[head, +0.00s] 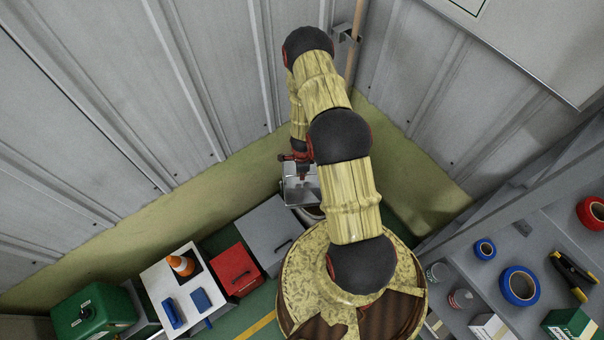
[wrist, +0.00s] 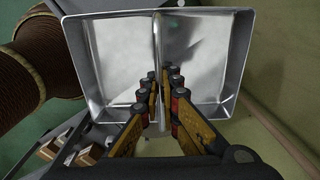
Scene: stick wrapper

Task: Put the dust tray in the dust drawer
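The dust tray is a shiny metal open tray (wrist: 110,60) with a thin bar handle across its middle. It fills the upper part of the wrist view and looks empty. In the head view the tray (head: 300,193) is below my gripper (head: 298,160), near the wall corner and partly behind my arm. In the wrist view my gripper (wrist: 159,98) has its fingertips closed on either side of the bar, so it holds the tray by its handle. I cannot clearly pick out the dust drawer.
A grey cabinet (head: 270,234) with a dark handle stands left of my base. Beside it are a red box (head: 236,270), a white table (head: 160,285) with an orange cone (head: 181,264), and a green machine (head: 92,312). Grey shelves with tape rolls (head: 519,286) stand at right.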

